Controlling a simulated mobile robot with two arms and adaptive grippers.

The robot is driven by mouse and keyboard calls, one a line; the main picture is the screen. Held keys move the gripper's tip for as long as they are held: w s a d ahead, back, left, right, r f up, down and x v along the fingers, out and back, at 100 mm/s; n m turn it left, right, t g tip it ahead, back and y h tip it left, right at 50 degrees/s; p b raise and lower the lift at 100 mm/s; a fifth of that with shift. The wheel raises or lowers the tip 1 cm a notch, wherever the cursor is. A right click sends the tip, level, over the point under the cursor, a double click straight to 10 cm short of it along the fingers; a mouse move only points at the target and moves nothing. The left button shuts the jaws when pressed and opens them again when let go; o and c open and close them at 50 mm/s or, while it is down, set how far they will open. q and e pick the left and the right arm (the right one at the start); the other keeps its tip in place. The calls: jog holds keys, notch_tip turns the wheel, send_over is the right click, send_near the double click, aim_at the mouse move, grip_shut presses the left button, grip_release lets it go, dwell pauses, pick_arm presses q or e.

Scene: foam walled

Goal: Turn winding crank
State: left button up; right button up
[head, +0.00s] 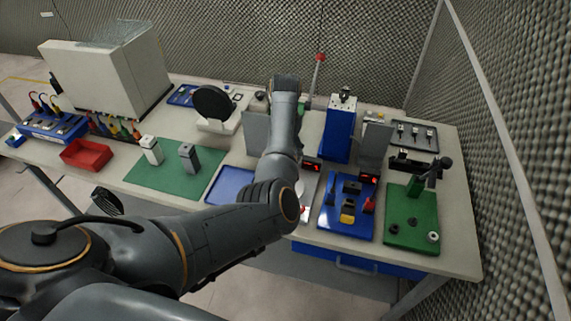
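My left arm comes in from the lower left and reaches across the bench. Its end with the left gripper (286,86) is at the back middle of the bench; its fingers are hidden or too small to read. An upright rod with a red knob (320,58) stands just to the right of it; I cannot tell whether they touch. A dark crank-like handle (444,163) stands on a green board (400,235) at the right, well away from the gripper. I cannot tell which of these parts is the winding crank. My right gripper is not in view.
A blue box (338,136) and grey upright panels (374,147) stand close right of my arm. A blue tray (345,229) with small parts lies in front. A black disc (212,102), green mat (150,179) and red bin (86,155) are left. Foam walls enclose the back and right.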

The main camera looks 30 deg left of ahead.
pick_arm(q)
jog(key=shift+r, duration=2.1)
